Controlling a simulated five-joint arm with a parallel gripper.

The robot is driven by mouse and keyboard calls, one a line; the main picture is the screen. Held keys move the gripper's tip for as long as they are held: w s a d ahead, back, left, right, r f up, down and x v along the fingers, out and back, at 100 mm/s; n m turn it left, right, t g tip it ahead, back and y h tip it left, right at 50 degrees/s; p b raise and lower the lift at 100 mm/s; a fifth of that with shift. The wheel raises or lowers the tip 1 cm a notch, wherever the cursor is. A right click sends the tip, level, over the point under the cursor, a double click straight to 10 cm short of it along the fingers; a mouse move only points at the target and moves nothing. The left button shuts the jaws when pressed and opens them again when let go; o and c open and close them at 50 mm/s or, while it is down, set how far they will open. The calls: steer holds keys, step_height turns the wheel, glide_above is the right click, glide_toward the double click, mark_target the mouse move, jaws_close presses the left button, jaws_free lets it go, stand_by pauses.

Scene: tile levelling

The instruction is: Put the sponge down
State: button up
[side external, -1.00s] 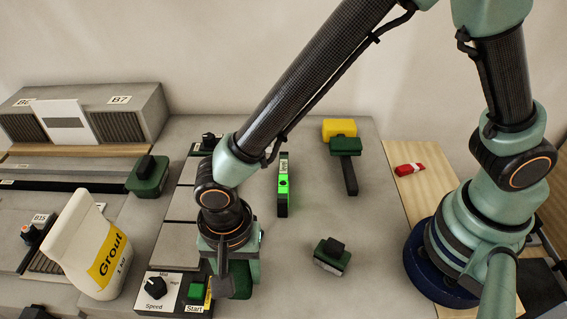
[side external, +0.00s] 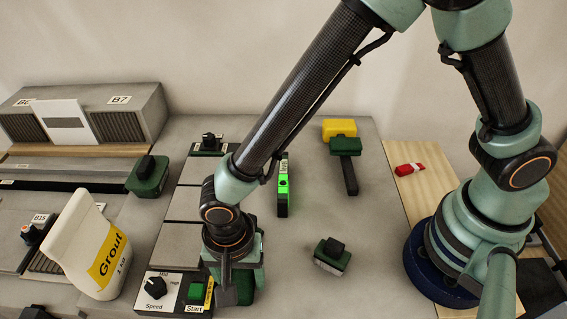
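A yellow block (side external: 339,127) that looks like the sponge lies on the bench at the back, against the green head of a mallet-like tool (side external: 345,146). My gripper (side external: 229,282) points down at the front, by the right side of the control panel, well apart from the yellow block. A dark green block (side external: 244,290) shows at its fingers. I cannot tell whether it is held or stands behind them. The fingers overlap in this view, so their opening is hidden.
A grout bag (side external: 103,250) stands at the left. Green blocks with black knobs lie at the right (side external: 332,257) and left (side external: 148,178). A bright green level (side external: 283,188) lies mid-bench. A red item (side external: 409,169) lies on a wooden board.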

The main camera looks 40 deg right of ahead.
mark_target(240, 278)
step_height(240, 278, up, 12)
steer(key=w+d+r+n+t+y, duration=0.1)
steer(key=w+d+r+n, duration=0.2)
steer(key=d, duration=0.4)
steer(key=w+d+r+t, duration=0.1)
steer(key=w+d+r, duration=0.2)
steer(key=d+r, duration=0.25)
steer(key=s+d+r+n+t, duration=0.1)
steer(key=d+r+n, duration=0.1)
steer(key=d, duration=0.7)
steer(key=s+d+r+n+t+h, duration=0.1)
steer(key=d+n, duration=0.3)
steer(key=d, duration=0.5)
steer(key=shift+d+r+t, duration=0.15)
steer(key=shift+r+t, duration=0.3)
steer(key=shift+t, duration=0.35)
